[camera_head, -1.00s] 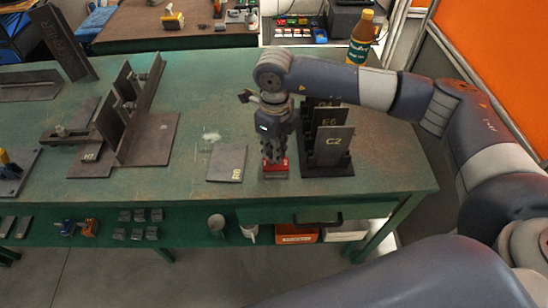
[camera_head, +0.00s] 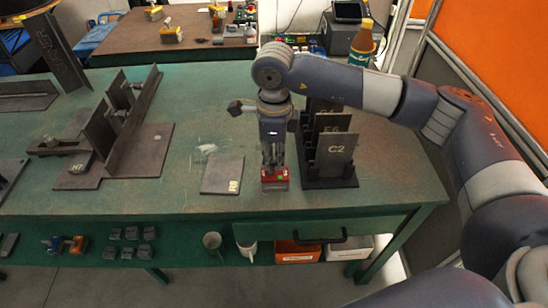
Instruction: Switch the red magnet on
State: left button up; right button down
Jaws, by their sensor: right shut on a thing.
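The red magnet (camera_head: 275,177) sits on the green table near its front edge, between a flat plate marked R0 (camera_head: 222,175) and the rack of plates. My right gripper (camera_head: 272,166) points straight down on top of it, with its fingers shut on the upper part of the magnet. The fingers and the gripper body hide the magnet's top, so its switch cannot be made out. My left gripper is not in view.
A rack (camera_head: 330,183) of upright plates marked C2 and E6 stands close right of the gripper. A steel fixture (camera_head: 125,140) stands on the left. A bottle (camera_head: 362,45) stands at the back right. The table's front middle-left is clear.

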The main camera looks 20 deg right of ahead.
aim_at(274, 161)
jog(key=shift+r, duration=0.1)
jog(key=c, duration=1.7)
grip_release()
notch_tip(274, 161, up, 12)
